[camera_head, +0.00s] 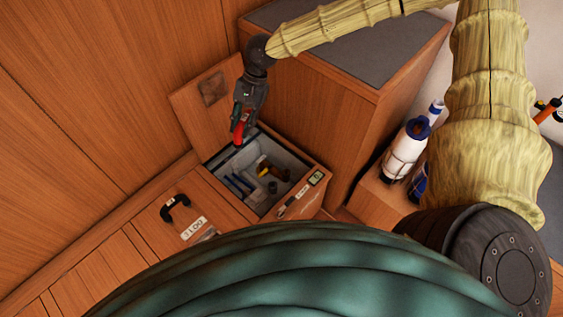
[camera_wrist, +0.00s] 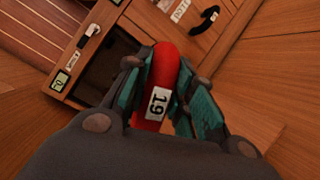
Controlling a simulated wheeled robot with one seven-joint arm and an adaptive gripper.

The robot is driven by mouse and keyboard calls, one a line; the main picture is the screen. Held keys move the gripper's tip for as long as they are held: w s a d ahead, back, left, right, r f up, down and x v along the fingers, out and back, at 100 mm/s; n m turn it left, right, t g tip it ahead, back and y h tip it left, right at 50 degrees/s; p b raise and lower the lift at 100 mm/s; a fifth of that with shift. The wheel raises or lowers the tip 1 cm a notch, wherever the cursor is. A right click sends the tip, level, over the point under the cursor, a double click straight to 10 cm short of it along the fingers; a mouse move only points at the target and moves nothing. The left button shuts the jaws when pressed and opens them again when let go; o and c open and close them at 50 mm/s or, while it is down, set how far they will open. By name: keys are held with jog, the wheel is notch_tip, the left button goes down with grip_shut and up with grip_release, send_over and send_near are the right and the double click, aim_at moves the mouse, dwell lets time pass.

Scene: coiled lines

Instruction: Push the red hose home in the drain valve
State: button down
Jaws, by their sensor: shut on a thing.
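My gripper (camera_head: 243,116) is shut on the red hose (camera_head: 239,132), above the back left edge of an open wooden locker (camera_head: 222,184). In the wrist view, the red hose (camera_wrist: 166,66) lies between the teal finger pads and carries a white label with the number 19. Inside the locker is a yellow fitting with a dark end (camera_head: 265,168), which may be the drain valve; I cannot tell for sure. The wrist view shows only the dark locker opening (camera_wrist: 106,68) beside the hose, with no valve visible. The hose's lower end looks apart from the fitting.
A black handle (camera_head: 175,208) sits on the left panel.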

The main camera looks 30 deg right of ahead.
jog(key=w+d+f+n+h+b, duration=0.1)
jog(key=d+f+n+h+b, duration=0.2)
jog(key=f+n+b, duration=0.7)
jog(key=w+d+f+n+t+h+b, duration=0.1)
jog(key=w+d+f+n+h+b, duration=0.1)
jog(key=d+f+n+b, duration=0.5)
jog(key=w+d+f+n+h+b, duration=0.2)
jog(key=d+f+n+h+b, duration=0.2)
jog(key=f+n+b, duration=1.1)
jog(key=shift+d+f+t+b, duration=0.3)
jog(key=shift+d+f+b, duration=0.4)
jog(key=shift+f+b, duration=3.8)
jog(key=shift+w+r+t+b, duration=0.4)
jog(key=shift+t+b, duration=0.1)
jog(key=shift+b, duration=1)
